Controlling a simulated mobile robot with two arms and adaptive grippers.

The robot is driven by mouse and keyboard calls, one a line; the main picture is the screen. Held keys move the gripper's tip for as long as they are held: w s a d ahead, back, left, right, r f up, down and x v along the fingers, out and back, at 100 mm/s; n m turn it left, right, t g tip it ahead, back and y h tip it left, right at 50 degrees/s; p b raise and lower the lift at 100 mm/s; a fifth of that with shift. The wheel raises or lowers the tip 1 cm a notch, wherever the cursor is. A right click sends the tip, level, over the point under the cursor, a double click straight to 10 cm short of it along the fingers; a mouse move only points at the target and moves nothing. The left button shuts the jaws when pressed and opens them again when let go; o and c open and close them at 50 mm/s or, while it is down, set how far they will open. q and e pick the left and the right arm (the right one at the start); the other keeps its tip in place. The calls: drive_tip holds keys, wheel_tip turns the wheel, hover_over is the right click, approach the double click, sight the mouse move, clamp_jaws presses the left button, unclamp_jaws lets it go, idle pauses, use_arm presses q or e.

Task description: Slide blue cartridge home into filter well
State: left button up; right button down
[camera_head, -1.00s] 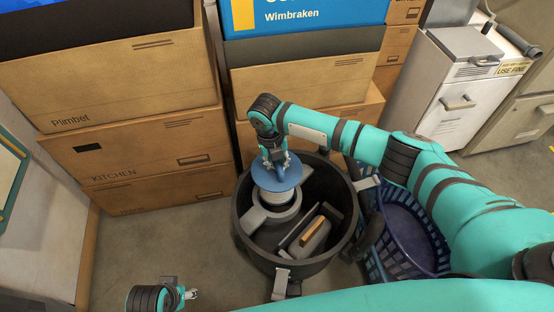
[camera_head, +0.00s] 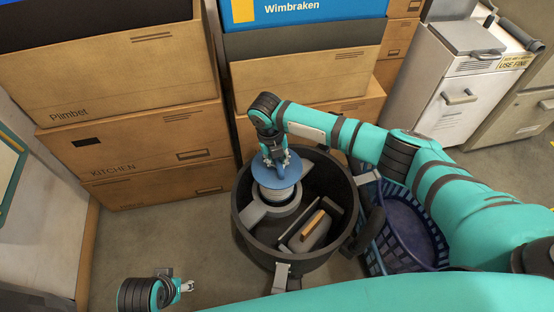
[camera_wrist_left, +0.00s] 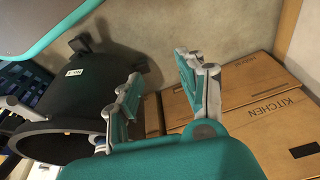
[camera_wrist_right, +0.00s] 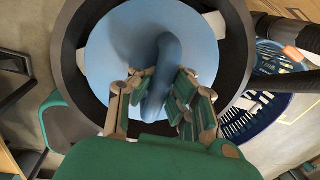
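The blue cartridge (camera_head: 276,172) has a round blue top with a loop handle and a pale ribbed body below. It stands upright over the grey ring of the filter well (camera_head: 255,212), its lower body inside the ring. The well is in a dark round tub (camera_head: 243,233). My right gripper (camera_head: 275,160) is at the cartridge top; in the right wrist view its fingers (camera_wrist_right: 160,100) close around the blue handle (camera_wrist_right: 165,75). How deep the cartridge sits is hidden. My left gripper (camera_head: 186,287) is empty, low at the left; its fingers are apart in the left wrist view (camera_wrist_left: 160,95).
Inside the tub, a grey part with a tan strip (camera_head: 312,225) stands right of the well. A blue basket (camera_head: 405,235) is right of the tub. Cardboard boxes (camera_head: 150,145) stack behind and left. Bare floor (camera_head: 170,240) lies left of the tub.

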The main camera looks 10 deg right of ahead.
use_arm(q)
drive_tip(key=shift+f, duration=0.15)
drive_tip(key=shift+s+f+p, duration=0.1)
drive_tip(key=shift+f+p, duration=0.2)
drive_tip(key=shift+f, duration=0.7)
drive_tip(key=shift+r, duration=0.15)
drive_tip(key=shift+f, duration=0.9)
drive_tip(key=shift+p, duration=0.3)
drive_tip(key=shift+s+f, duration=0.35)
drive_tip(key=shift+f, duration=0.55)
